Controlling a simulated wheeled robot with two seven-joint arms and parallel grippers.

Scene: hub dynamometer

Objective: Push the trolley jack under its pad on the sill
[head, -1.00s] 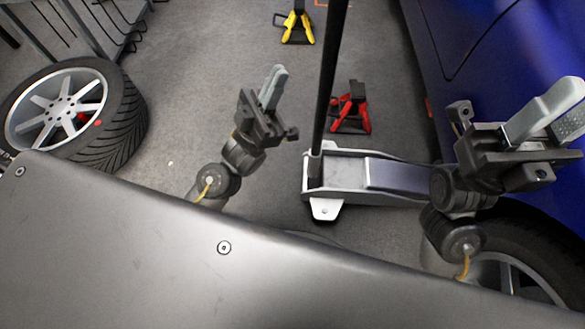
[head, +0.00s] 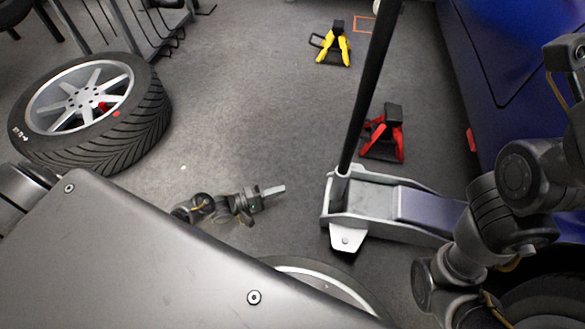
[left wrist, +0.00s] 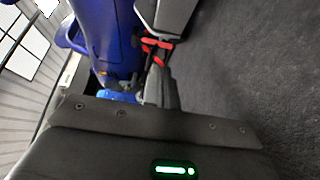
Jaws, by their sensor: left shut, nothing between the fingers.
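The trolley jack (head: 420,207) sits on the floor right of centre in the head view. It has a grey metal frame and a long dark handle (head: 369,85) that rises up and away. Its right part runs behind my right arm. A small red mark (head: 472,139) shows low on the blue car's sill; I cannot tell if it is the pad. My left gripper (head: 279,189) is shut and empty, low to the left of the jack, its fingers pointing right towards the frame with a gap between. My right gripper is outside the picture; only its arm shows.
A red axle stand (head: 384,135) stands just beyond the jack and a yellow one (head: 333,45) farther back. A loose wheel (head: 91,105) lies at the left near a rack. The blue car (head: 515,65) fills the right side.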

